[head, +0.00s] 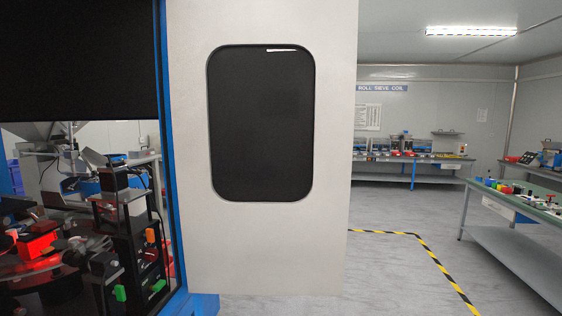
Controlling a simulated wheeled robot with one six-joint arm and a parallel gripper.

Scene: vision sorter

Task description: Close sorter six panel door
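A light grey panel door (328,190) with a dark rounded window (261,123) fills the middle of the head view. It stands beside the blue frame (168,150) of the sorter (110,230) on the left. The sorter's opening left of the blue post is uncovered, and its red, black and green mechanisms show inside. The door appears swung out from the frame, but its exact angle is hard to tell. No handle shows on the visible face. My gripper is not in view.
A green-topped workbench (527,198) with small parts stands at the right. Another bench (410,158) with equipment runs along the back wall. Yellow-black floor tape (436,262) crosses the grey floor, which is clear right of the door.

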